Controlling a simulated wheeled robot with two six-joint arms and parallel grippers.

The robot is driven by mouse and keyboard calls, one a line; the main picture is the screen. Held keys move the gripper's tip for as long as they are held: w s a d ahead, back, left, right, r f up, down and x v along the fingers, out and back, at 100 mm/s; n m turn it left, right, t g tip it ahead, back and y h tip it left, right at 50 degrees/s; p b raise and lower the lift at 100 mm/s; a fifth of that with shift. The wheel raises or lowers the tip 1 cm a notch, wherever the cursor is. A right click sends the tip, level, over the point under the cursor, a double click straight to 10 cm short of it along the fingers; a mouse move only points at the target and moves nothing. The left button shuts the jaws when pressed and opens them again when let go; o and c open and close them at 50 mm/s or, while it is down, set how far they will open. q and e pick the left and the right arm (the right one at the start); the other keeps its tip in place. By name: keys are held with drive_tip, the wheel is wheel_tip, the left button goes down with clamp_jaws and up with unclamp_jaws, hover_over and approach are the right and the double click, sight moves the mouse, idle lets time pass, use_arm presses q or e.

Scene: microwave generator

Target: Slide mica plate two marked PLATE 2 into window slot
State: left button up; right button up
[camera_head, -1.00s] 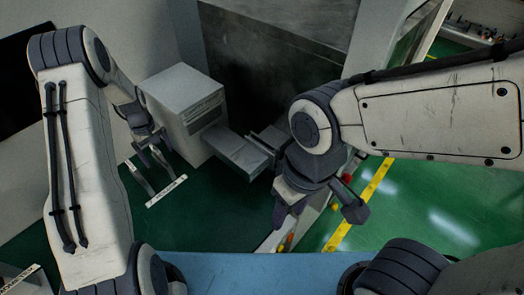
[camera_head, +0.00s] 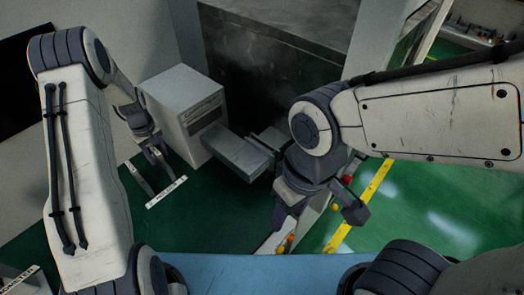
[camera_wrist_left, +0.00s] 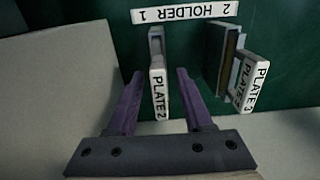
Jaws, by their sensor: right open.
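The mica plate two, with a white end marked PLATE 2 (camera_wrist_left: 159,95), stands in the left wrist view in front of the HOLDER 1 2 strip (camera_wrist_left: 186,13). My left gripper (camera_wrist_left: 159,73) is open, one finger on each side of the plate with a gap on both sides. In the head view my left gripper (camera_head: 158,157) is low beside the holder strip (camera_head: 166,192); the plate itself is hard to make out there. My right gripper (camera_head: 318,212) is open and empty at the right. I cannot make out the window slot clearly.
A plate marked PLATE 3 (camera_wrist_left: 252,82) stands right of plate two in the left wrist view, close to my finger. A grey box (camera_head: 187,108) with a duct (camera_head: 235,153) stands behind the holder. Another grey piece (camera_head: 268,138) is near the duct's end.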

use_arm(q)
clamp_jaws()
idle(0.8)
drive_tip(key=shift+r, duration=0.2)
drive_tip(key=shift+r+p, duration=2.1)
drive_tip(key=shift+r, duration=0.75)
